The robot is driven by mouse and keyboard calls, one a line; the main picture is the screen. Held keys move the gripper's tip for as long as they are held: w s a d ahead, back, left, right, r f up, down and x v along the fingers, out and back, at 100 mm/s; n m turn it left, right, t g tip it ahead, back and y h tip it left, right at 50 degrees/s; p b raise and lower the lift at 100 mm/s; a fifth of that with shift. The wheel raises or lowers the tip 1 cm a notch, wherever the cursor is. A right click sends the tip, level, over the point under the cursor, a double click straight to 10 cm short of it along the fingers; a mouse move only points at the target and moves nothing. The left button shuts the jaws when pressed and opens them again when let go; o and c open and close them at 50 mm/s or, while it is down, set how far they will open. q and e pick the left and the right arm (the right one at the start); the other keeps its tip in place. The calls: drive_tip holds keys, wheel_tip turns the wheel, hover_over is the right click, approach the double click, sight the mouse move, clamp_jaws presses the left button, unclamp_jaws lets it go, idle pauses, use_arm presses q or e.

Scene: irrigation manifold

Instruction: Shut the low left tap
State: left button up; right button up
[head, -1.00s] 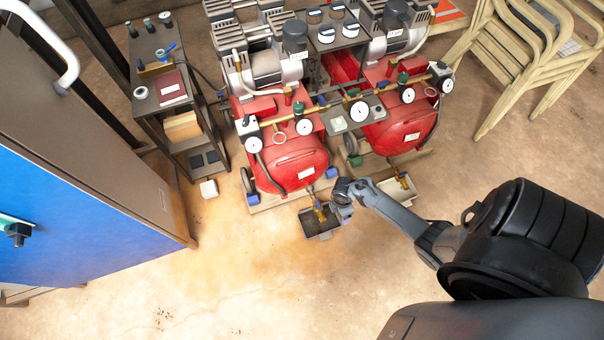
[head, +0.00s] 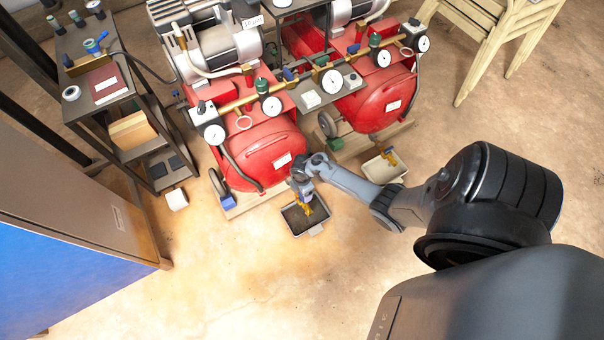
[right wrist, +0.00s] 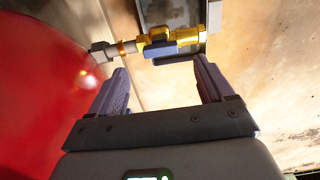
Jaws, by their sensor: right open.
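The low left tap (right wrist: 160,42) is a brass valve with a blue lever (right wrist: 160,50), on a short pipe from the left red tank. In the right wrist view the lever appears to lie roughly along the pipe. The brass tap (head: 307,208) also shows small in the head view, above a dark tray. My right gripper (right wrist: 160,75) is open, with nothing between its fingers. The tap lies just beyond its fingertips, roughly centred between them. In the head view the right gripper (head: 303,185) is at the tap and partly hides it. My left gripper is out of view.
The left red tank (head: 262,155) is close beside the right gripper. The dark drip tray (head: 296,228) sits on the floor under the tap. A lighter tray (head: 372,170) stands under the right red tank (head: 385,100). The floor in front is clear.

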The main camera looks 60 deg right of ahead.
sight(302, 197)
wheel_tip(302, 197, down, 4)
drive_tip(key=b, duration=0.2)
drive_tip(key=shift+a+f+b, duration=0.1)
drive_tip(key=shift+f+b, duration=0.15)
drive_tip(key=shift+b, duration=0.05)
drive_tip(key=shift+f+b, duration=0.6)
drive_tip(key=shift+f, duration=0.2)
drive_tip(key=shift+c, duration=0.5)
drive_tip(key=c, duration=0.9)
